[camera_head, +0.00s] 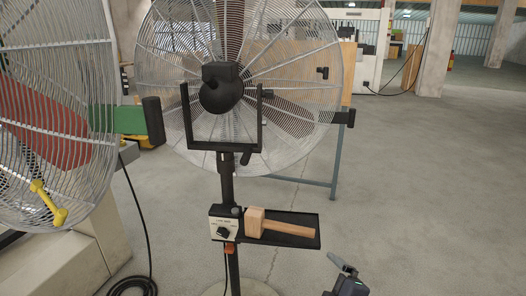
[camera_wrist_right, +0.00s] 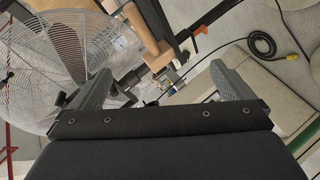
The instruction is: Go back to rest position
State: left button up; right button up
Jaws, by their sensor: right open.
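My right gripper (camera_head: 345,268) shows at the bottom edge of the head view, right of the fan stand and below the black tray (camera_head: 308,217). In the right wrist view its two grey fingers stand wide apart, and the gripper (camera_wrist_right: 159,68) is open with nothing held between them. A wooden mallet (camera_head: 278,226) lies on the tray, apart from the gripper. The mallet also shows at the top of the right wrist view (camera_wrist_right: 140,25). My left gripper is not in view.
A large pedestal fan (camera_head: 300,75) stands ahead, with a control box (camera_head: 224,227) on its pole. Another fan (camera_head: 60,90) fills the left. A black cable (camera_head: 147,240) lies on the floor at lower left. Grey floor (camera_head: 440,190) on the right is clear.

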jog(key=s+d+r+m+g+p, duration=0.3)
jog(key=s+r+m+g+p, duration=0.1)
jog(key=s+m, duration=0.4)
jog(key=s+d+r+m+g+p, duration=0.4)
jog(key=s+r+m+p, duration=0.3)
jog(key=s+r+m, duration=0.2)
jog(key=s, duration=0.2)
jog(key=shift+s+r, duration=0.3)
jog(key=shift+s, duration=0.1)
